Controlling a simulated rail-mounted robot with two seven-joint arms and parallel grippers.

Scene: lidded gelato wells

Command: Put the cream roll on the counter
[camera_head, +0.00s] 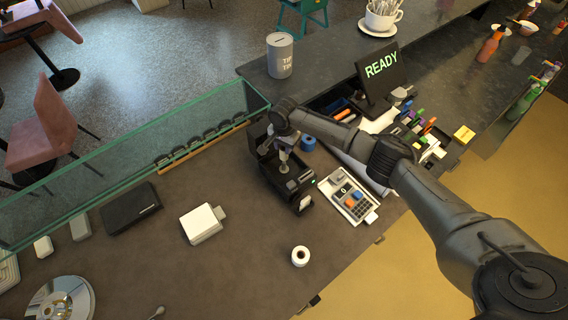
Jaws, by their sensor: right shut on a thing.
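A small off-white roll (300,257) with a dark core stands on end on the brown counter (225,270), apart from any gripper. It is the only cream-like roll I can make out. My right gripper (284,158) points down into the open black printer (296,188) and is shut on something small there. The fingers and the printer walls hide most of that thing, and I cannot tell what it is. My left gripper is not in view.
A blue roll (308,143) stands behind the printer. A keypad terminal (347,195) lies right of it. A white box (202,224) and black case (131,208) lie left. A glass screen (130,150) edges the counter. The counter around the off-white roll is clear.

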